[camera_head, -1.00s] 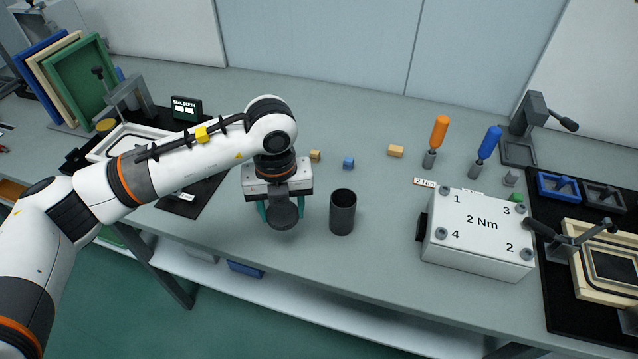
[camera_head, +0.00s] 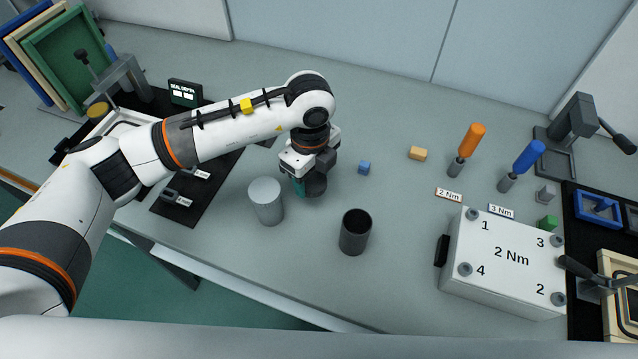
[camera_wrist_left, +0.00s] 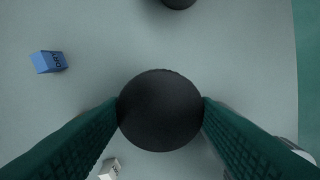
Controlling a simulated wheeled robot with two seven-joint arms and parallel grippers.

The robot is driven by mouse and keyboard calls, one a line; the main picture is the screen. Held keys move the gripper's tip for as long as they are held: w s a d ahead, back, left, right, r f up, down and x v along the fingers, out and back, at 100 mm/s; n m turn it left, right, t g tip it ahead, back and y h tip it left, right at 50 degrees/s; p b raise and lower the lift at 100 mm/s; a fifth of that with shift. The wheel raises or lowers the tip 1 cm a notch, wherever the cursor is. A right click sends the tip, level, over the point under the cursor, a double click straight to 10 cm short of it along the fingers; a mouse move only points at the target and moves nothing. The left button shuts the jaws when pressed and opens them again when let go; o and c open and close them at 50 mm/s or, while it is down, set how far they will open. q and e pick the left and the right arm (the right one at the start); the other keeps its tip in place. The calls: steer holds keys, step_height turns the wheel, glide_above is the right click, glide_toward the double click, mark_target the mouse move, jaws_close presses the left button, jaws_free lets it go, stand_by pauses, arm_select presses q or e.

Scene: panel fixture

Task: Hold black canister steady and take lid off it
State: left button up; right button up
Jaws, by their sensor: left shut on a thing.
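The black canister (camera_head: 355,233) stands upright on the table in the head view, with its top open and its dark inside showing. Its edge also shows at the top of the left wrist view (camera_wrist_left: 178,3). My left gripper (camera_head: 308,187) is behind and left of it, apart from it, shut on the round black lid (camera_wrist_left: 160,110). In the wrist view the lid sits between the two green fingers. In the head view the lid (camera_head: 317,185) is partly hidden by the gripper. I cannot tell whether it touches the table. My right gripper is not in view.
A grey canister (camera_head: 266,201) stands left of the black one. A blue block (camera_head: 364,167) and a tan block (camera_head: 418,153) lie behind. A white box (camera_head: 505,262) marked 2 Nm stands to the right. Orange (camera_head: 471,140) and blue (camera_head: 528,157) drivers stand behind it.

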mark_target(313, 203)
arm_select(q)
steer(key=shift+s+f, duration=0.2)
steer(key=shift+f, duration=1)
step_height(313, 203, down, 4)
steer(key=shift+w+f+p, duration=0.1)
steer(key=shift+f+p, duration=0.05)
steer(key=shift+p, duration=0.2)
steer(key=shift+f, duration=0.1)
steer(key=o, duration=1.1)
steer(key=shift+r, duration=0.25)
step_height(313, 203, up, 12)
steer(key=shift+f+b, duration=0.1)
steer(key=shift+b, duration=0.8)
